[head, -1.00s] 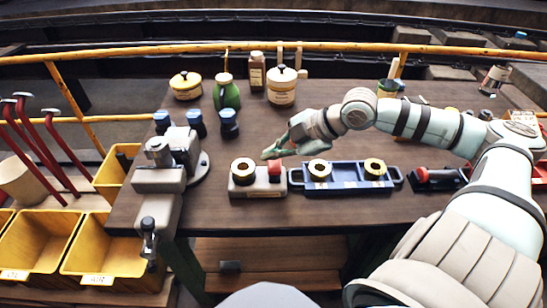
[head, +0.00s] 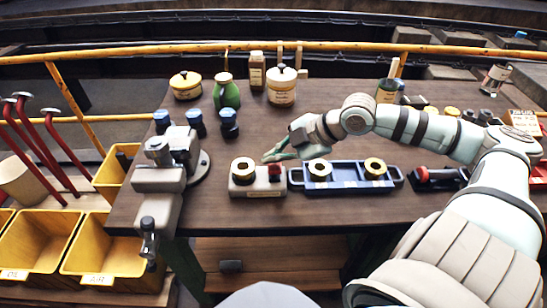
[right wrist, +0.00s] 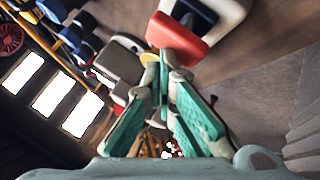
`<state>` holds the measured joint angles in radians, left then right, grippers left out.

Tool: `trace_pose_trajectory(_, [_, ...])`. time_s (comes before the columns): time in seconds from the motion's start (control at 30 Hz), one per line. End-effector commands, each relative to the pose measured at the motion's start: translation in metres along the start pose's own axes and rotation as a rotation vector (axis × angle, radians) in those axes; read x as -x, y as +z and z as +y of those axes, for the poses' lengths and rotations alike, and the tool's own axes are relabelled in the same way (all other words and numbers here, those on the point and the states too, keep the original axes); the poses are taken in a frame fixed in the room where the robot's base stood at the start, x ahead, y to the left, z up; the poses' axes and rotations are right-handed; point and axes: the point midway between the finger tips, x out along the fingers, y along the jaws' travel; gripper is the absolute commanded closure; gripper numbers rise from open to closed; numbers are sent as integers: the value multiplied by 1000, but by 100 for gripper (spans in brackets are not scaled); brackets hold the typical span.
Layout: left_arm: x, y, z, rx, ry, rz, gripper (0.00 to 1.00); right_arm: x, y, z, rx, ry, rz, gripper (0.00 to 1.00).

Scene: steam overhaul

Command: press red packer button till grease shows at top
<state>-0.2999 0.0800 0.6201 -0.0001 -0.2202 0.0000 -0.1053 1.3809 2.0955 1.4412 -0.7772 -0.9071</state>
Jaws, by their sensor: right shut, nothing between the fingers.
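The packer is a small grey block (head: 257,189) on the bench, with a brass ring (head: 243,164) around a dark centre on its left. Its red button (head: 275,171) is on the right. No grease can be made out at the ring from this distance. My right gripper (head: 268,156) is shut and empty, its green fingers pointing left just behind and above the button. In the right wrist view the shut fingertips (right wrist: 160,58) lie close to a red part (right wrist: 178,40); I cannot tell whether they touch it. My left gripper is out of view.
A blue tray (head: 345,186) with two brass rings stands right of the packer. A grey vise-like fixture (head: 160,180) is at left. The bench front is clear.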

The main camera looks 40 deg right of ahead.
Motion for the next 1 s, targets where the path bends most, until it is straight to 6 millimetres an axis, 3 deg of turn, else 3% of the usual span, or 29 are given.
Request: trace_pose_trajectory(1.0, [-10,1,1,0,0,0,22,-9,7,-7,-1,-2,-1,100])
